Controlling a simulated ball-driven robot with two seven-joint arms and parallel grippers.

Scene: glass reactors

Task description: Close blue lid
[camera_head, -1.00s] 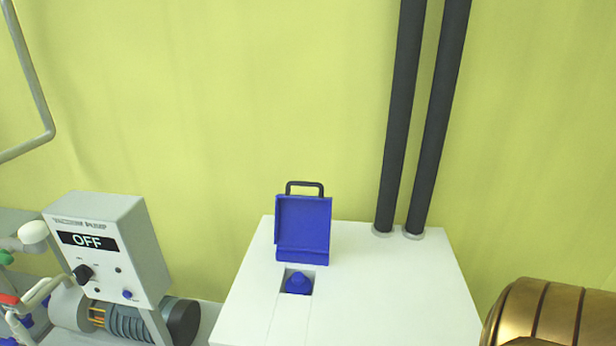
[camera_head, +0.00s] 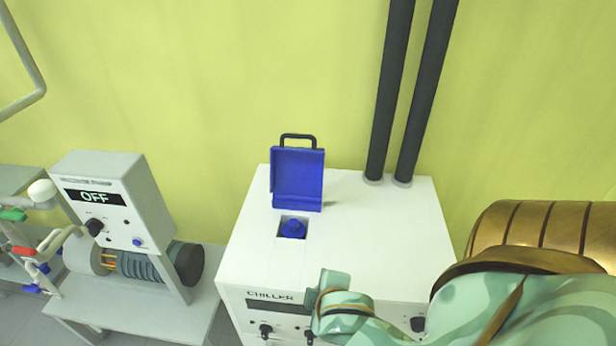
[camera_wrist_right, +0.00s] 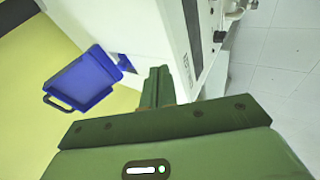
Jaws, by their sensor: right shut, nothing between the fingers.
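The blue lid (camera_head: 298,178) stands open and upright on top of the white chiller (camera_head: 380,222), with a dark handle at its upper edge. In front of it is a square opening holding a blue cap (camera_head: 293,228). In the right wrist view the blue lid (camera_wrist_right: 82,82) shows left of the fingers. My right gripper (camera_wrist_right: 158,76) is shut and empty, apart from the lid. My left gripper is not in view.
A grey pump with an OFF display (camera_head: 95,197) stands on a bench to the left of the chiller. Two dark vertical pipes (camera_head: 405,100) rise from the chiller's back right. The chiller's front panel has knobs. A yellow-green wall is behind.

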